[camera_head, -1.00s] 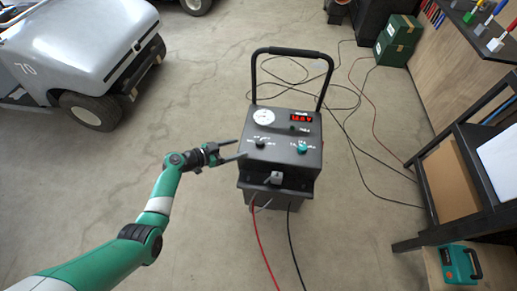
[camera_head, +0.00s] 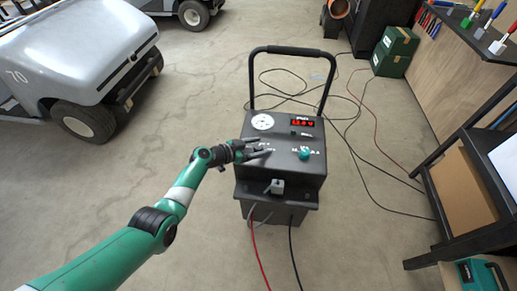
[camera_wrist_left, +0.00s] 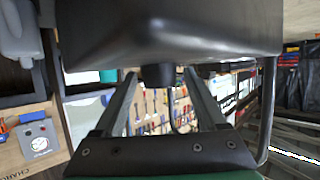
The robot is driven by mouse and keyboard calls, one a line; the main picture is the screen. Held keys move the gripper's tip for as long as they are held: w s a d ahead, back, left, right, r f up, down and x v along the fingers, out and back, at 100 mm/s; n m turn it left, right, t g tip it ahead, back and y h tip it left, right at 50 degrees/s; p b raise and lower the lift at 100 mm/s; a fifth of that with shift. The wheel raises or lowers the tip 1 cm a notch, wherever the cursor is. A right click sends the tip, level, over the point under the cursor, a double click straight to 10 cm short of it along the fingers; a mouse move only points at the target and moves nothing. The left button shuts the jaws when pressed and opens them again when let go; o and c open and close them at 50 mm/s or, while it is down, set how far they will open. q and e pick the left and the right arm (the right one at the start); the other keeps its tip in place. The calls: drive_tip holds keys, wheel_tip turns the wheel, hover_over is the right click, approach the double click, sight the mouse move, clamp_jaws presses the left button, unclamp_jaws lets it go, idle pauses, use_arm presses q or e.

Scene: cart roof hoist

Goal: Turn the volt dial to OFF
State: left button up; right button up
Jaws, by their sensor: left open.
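The black charger box (camera_head: 285,180) stands upright on the floor, with a round white gauge (camera_head: 262,122), a red lit display (camera_head: 302,123) and a teal knob (camera_head: 304,153) on its sloped panel. My left gripper (camera_head: 265,147) is at the panel's left half, open, its fingers over the spot of the black knob, which they hide in the head view. In the left wrist view, a dark knob (camera_wrist_left: 158,75) sits between the two spread fingers, with a gap on each side. The small dial labels are unreadable, so I cannot tell the OFF mark. My right gripper is not in view.
The charger's tall handle (camera_head: 293,52) rises behind the panel. Red and black cables hang in front and lie across the floor. A grey cart (camera_head: 85,45) stands at left, a workbench (camera_head: 470,75) at right. The floor left of the charger is clear.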

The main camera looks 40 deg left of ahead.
use_arm(q)
clamp_jaws()
idle(0.4)
